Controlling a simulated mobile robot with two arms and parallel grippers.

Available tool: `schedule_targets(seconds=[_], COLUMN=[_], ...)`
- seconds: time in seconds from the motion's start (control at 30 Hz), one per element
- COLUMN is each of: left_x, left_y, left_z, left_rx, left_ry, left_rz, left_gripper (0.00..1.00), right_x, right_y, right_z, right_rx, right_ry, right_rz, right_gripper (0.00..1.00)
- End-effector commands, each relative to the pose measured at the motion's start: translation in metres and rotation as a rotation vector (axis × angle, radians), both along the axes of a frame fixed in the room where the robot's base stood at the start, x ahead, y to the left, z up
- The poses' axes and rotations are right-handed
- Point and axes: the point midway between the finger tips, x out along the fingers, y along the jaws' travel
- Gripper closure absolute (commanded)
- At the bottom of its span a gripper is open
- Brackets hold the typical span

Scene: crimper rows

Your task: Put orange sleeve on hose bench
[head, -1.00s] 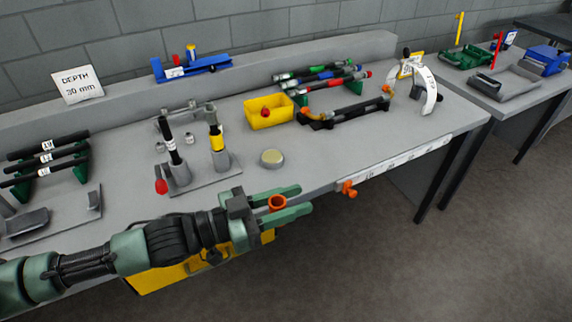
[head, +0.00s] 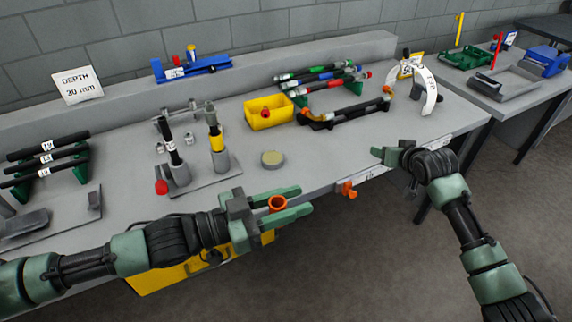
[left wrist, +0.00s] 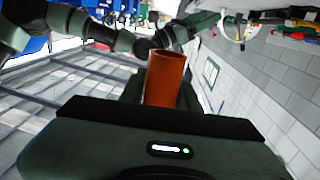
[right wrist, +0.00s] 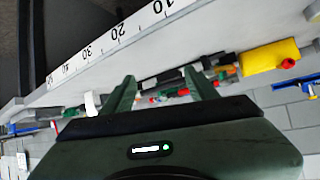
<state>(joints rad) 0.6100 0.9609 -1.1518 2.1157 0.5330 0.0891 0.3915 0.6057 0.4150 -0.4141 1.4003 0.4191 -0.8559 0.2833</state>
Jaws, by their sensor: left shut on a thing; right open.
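The orange sleeve (head: 278,204) is a short open tube held between the fingers of my left gripper (head: 285,205), in front of the bench's front edge. It also shows in the left wrist view (left wrist: 165,78), standing up from the jaws. My right gripper (head: 383,153) is open and empty, at the bench's front edge to the right of the left gripper. Its two fingers show apart in the right wrist view (right wrist: 162,92). The grey hose bench (head: 330,160) carries racks of hoses and fittings.
A yellow bin (head: 268,119) with a red item stands mid-bench. A round tan disc (head: 272,159) lies near the front edge. An orange fitting (head: 347,189) sticks out by the white ruler strip. A black hose holder (head: 345,116) stands behind the right gripper. A second table (head: 520,105) is at right.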

Motion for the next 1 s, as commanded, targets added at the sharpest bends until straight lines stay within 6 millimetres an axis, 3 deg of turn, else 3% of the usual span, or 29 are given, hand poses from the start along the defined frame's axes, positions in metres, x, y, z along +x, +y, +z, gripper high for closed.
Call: schedule_targets(seconds=[0.03,0.1,0.27,0.47,0.63,0.8,0.9,1.0], left_x=[0.000,0.000,0.000,0.000,0.000,0.000,0.000,0.000], left_y=[0.000,0.000,0.000,0.000,0.000,0.000,0.000,0.000], left_z=[0.000,0.000,0.000,0.000,0.000,0.000,0.000,0.000], left_rx=[0.000,0.000,0.000,0.000,0.000,0.000,0.000,0.000], left_ry=[0.000,0.000,0.000,0.000,0.000,0.000,0.000,0.000], left_rz=[0.000,0.000,0.000,0.000,0.000,0.000,0.000,0.000], left_gripper=[1.00,1.00,1.00,1.00,1.00,1.00,1.00,1.00], right_x=[0.006,0.007,-0.009,-0.061,-0.133,-0.221,-0.267,-0.300], right_y=[0.012,0.035,0.105,0.196,0.259,0.291,0.291,0.282], right_z=[0.033,0.069,0.132,0.190,0.226,0.243,0.245,0.244], right_rx=[0.019,0.062,0.174,0.264,0.242,0.101,-0.023,-0.141], right_ry=[-0.025,-0.034,0.015,0.153,0.305,0.468,0.545,0.594], right_rz=[0.017,0.045,0.134,0.266,0.377,0.443,0.444,0.423], right_gripper=[0.41,0.41,0.41,0.41,0.41,0.41,0.41,0.41])
